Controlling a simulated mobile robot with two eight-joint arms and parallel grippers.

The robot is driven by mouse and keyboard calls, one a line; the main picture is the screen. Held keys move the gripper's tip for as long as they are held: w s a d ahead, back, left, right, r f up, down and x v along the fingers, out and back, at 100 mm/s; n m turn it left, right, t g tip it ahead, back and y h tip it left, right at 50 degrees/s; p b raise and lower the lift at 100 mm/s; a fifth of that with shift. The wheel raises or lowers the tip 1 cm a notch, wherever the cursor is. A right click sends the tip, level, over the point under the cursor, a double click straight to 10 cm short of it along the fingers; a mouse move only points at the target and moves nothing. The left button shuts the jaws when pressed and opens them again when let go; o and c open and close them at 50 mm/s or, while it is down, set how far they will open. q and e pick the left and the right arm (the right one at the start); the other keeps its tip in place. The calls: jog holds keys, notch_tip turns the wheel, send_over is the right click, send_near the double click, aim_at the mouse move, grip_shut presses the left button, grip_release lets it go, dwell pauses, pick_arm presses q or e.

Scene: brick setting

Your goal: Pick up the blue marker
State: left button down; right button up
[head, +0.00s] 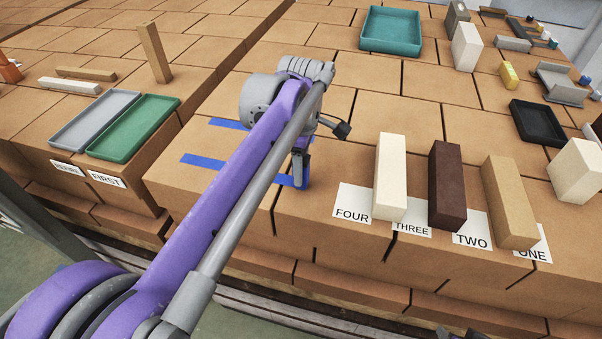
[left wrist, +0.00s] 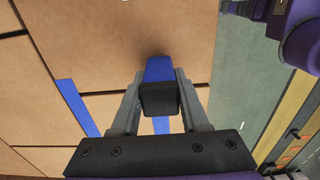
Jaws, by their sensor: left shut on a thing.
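The blue marker (left wrist: 159,69) is upright between the fingers of my left gripper (left wrist: 160,105) in the left wrist view, with a black end towards the camera and a blue part beyond. In the head view my left gripper (head: 301,165) is low over the brick surface near its front edge, beside the blue tape strips, and my arm covers much of it. It is shut on the marker. I cannot tell whether the marker's lower end touches the surface. My right gripper does not show clearly in either view.
White (head: 390,177), dark brown (head: 447,185) and tan (head: 509,203) blocks stand by labels FOUR to ONE, right of my left gripper. Blue tape (head: 232,170) marks the surface. A green tray (head: 135,126) and grey tray (head: 94,118) lie left; a teal tray (head: 391,45) lies behind.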

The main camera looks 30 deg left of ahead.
pick_arm(q)
notch_tip(320, 180, up, 10)
jog(key=shift+r+p, duration=0.1)
jog(key=shift+p, duration=0.2)
dwell(0.3)
